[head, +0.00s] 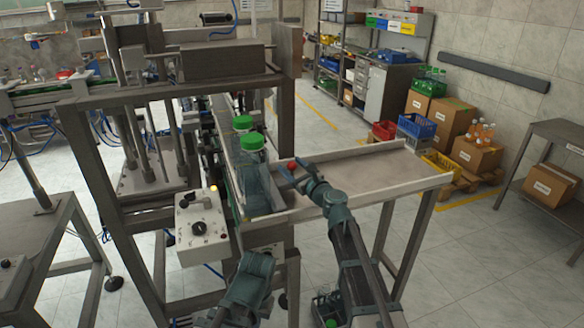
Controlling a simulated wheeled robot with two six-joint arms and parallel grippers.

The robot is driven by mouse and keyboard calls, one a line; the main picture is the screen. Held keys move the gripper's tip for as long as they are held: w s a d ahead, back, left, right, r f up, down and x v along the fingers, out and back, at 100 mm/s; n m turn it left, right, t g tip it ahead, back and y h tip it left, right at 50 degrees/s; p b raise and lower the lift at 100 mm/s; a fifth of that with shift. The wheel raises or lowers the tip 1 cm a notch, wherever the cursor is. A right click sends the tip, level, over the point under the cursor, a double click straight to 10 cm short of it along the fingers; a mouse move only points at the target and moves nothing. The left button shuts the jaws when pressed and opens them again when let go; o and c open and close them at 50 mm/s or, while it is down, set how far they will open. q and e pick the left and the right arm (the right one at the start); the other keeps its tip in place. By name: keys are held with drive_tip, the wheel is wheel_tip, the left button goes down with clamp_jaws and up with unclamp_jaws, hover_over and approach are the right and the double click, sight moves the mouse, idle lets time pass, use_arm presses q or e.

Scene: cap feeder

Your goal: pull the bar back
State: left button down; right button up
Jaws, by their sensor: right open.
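A small red knob (291,164) shows at the near end of the tray table, close to two clear bottles with green caps (252,142). It may belong to the bar; the bar itself cannot be made out clearly. My right gripper (284,178) is open, with its fingers pointing left around or beside the red knob. I cannot tell whether they touch it. My left arm shows at the bottom centre, but its gripper is not visible.
A grey control box (201,228) with a dial and a lit lamp stands left of the bottles. A metal frame (105,200) rises at the left. The tray table (385,168) to the right is empty. Boxes and crates (455,125) stand farther back.

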clamp_jaws()
idle(0.4)
idle(1.1)
